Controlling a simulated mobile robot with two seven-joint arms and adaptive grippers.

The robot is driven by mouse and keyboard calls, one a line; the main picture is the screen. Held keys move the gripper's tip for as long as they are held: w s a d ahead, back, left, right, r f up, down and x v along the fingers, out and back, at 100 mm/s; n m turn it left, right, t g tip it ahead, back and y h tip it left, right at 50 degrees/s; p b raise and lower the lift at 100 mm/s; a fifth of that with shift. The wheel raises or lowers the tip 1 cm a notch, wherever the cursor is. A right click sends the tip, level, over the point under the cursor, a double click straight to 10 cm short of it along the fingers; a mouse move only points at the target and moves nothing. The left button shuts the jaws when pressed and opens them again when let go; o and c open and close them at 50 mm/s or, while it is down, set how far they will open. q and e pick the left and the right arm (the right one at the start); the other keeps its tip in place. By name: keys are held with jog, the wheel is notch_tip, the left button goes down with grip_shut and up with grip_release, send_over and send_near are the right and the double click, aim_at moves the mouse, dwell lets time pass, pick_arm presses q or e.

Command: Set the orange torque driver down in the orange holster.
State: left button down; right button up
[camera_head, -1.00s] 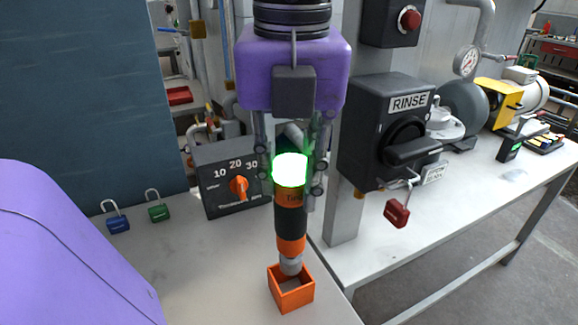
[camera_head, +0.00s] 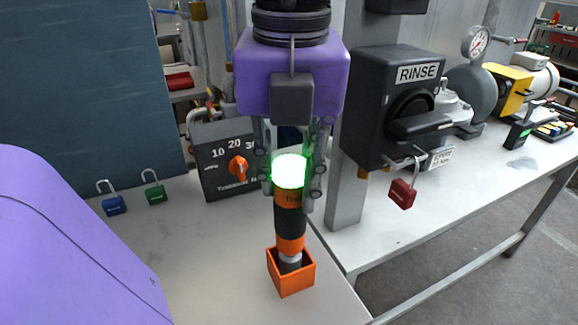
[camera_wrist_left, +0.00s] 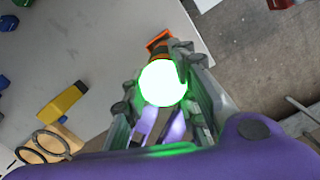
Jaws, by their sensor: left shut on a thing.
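The orange and black torque driver (camera_head: 289,220) hangs upright in the middle of the head view, with a glowing green-white top. My left gripper (camera_head: 290,172) is shut on its upper part from above. The driver's grey tip reaches down inside the open top of the orange holster (camera_head: 293,284), a square box near the table's front right edge. Whether the tip touches the holster's bottom is hidden. In the left wrist view, the glowing top of the driver (camera_wrist_left: 163,83) lies between the fingers (camera_wrist_left: 160,90), with part of the holster (camera_wrist_left: 160,37) beyond it. My right gripper is not in view.
A timer box (camera_head: 225,168) with an orange knob stands behind the driver. Blue (camera_head: 114,205) and green (camera_head: 154,194) padlocks lie to the left. A black RINSE switch box (camera_head: 392,110) with a red padlock (camera_head: 402,194) is at the right. The tabletop left of the holster is clear.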

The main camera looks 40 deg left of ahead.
aim_at(287, 196)
pick_arm(q)
jog(key=shift+f, duration=0.3)
dwell(0.4)
jog(key=shift+f+b, duration=1.2)
jog(key=shift+f, duration=0.3)
jog(key=c, duration=1.3)
grip_release()
jog(key=r, duration=0.8)
jog(key=d+r, duration=0.1)
jog(key=r, duration=0.3)
jog(key=shift+s, duration=0.35)
